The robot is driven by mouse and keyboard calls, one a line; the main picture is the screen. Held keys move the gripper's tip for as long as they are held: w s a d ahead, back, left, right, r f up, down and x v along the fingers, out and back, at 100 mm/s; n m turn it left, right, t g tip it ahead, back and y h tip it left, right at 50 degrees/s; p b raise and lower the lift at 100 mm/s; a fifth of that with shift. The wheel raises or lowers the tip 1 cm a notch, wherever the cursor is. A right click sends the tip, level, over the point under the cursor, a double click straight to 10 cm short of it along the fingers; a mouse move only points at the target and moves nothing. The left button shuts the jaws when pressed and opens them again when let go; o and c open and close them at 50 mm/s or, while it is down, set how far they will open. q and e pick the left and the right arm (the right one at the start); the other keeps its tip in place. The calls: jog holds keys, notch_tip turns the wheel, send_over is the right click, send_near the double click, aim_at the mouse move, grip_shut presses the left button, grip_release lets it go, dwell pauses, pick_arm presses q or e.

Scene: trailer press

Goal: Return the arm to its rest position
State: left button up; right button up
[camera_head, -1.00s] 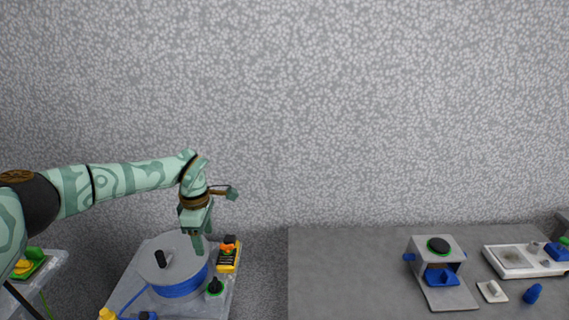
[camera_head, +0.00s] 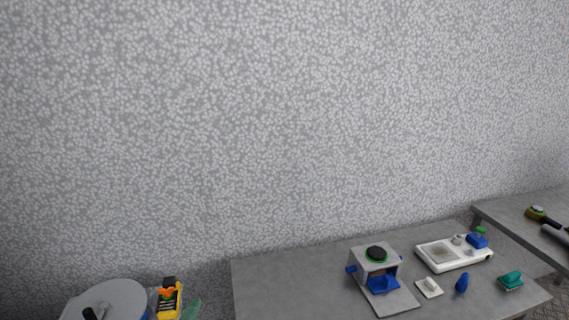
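Neither of my grippers can be made out in the head view. A small pale green piece (camera_head: 191,308) shows at the bottom edge beside the yellow and black device; it may be part of my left arm, but I cannot tell its gripper's state. My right arm is out of view.
A grey table (camera_head: 270,285) holds a press-like box (camera_head: 375,262) with a black and green top, a white tray device (camera_head: 452,254), a blue knob (camera_head: 462,282) and a teal piece (camera_head: 511,281). A round grey lid (camera_head: 122,296) and a yellow-black device (camera_head: 169,298) are at lower left.

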pick_arm(q)
jog(key=s+a+f+n+g+y, duration=0.2)
jog(key=s+a+f+n+g, duration=0.25)
jog(key=s+a, duration=0.35)
jog(key=s+a+f+n+g+y, duration=0.3)
jog(key=s+a+f+g, duration=0.25)
jog(key=s, duration=0.35)
jog(key=s+d+f+g+h, duration=0.1)
jog(key=s+d+f+h, duration=0.15)
jog(key=f, duration=1.05)
jog(key=s+d+f+g+h, duration=0.1)
jog(key=s+d+f, duration=0.15)
jog(key=f, duration=1.05)
jog(key=s+f+n+g, duration=0.1)
jog(key=s+f+n, duration=0.1)
jog(key=s+f, duration=0.5)
jog(key=s+a+f+n+g+h, duration=0.1)
jog(key=s+f+g, duration=0.1)
jog(key=s+f, duration=0.5)
jog(key=s, duration=0.6)
jog(key=shift+s+f+n, duration=0.15)
jog(key=shift+s+n, duration=0.05)
jog(key=shift+n, duration=0.15)
